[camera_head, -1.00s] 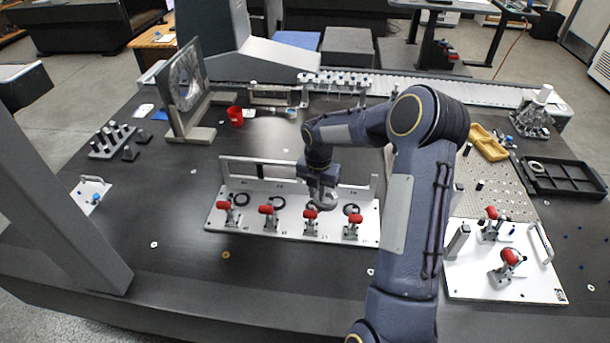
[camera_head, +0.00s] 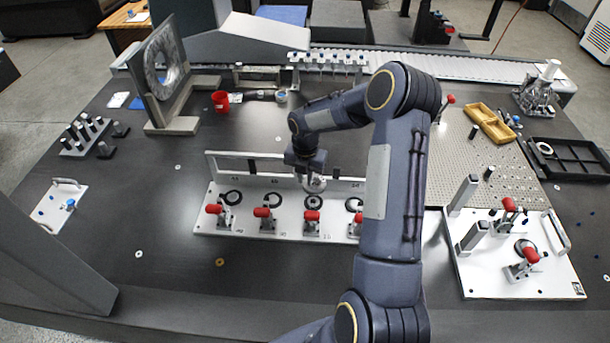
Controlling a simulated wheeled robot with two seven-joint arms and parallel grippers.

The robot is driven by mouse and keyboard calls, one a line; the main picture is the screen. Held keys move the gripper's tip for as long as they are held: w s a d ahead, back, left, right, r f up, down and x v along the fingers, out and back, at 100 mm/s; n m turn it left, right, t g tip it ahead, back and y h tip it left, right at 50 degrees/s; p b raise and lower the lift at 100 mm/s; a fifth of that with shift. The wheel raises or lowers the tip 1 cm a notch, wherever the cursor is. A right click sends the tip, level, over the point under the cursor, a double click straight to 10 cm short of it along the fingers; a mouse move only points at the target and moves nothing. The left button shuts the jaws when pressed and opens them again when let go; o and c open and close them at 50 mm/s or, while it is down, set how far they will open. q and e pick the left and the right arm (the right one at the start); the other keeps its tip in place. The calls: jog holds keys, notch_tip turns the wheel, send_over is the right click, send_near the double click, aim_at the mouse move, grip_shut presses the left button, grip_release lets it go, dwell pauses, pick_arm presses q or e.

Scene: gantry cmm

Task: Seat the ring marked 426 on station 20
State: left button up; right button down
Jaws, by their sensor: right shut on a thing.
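My right gripper (camera_head: 311,177) is shut on a pale metallic ring (camera_head: 316,185), held tilted behind the third station from the left of the white fixture plate (camera_head: 249,227). The ring's marking cannot be read. The plate has a row of stations with dark round seats (camera_head: 313,202) and red-handled clamps (camera_head: 312,216). The station numbers are too small to read, so I cannot tell which is station 20. My right forearm covers the plate's right end. My left gripper is not in view.
A white plate (camera_head: 480,285) with red clamps and posts stands at the right. A perforated board (camera_head: 492,160), yellow tray (camera_head: 491,123) and black tray (camera_head: 572,170) lie behind it. The dark table (camera_head: 170,280) is mostly clear in front.

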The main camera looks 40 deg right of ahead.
jog(key=shift+f+b, duration=0.3)
jog(key=shift+f, duration=0.1)
jog(key=b, duration=0.4)
send_over(307, 201)
jog(key=shift+w+f, duration=0.15)
jog(key=shift+f, duration=1.2)
jog(key=shift+w+f, duration=0.15)
jog(key=shift+f, duration=1.2)
jog(key=shift+f+b, duration=0.4)
jog(key=shift+f, duration=0.35)
jog(key=c, duration=1.3)
grip_release()
jog(key=shift+a+f, duration=0.1)
jog(key=shift+s, duration=0.15)
jog(key=shift+f, duration=0.1)
jog(key=r, duration=0.8)
jog(key=shift+w+r, duration=0.15)
jog(key=shift+w, duration=0.05)
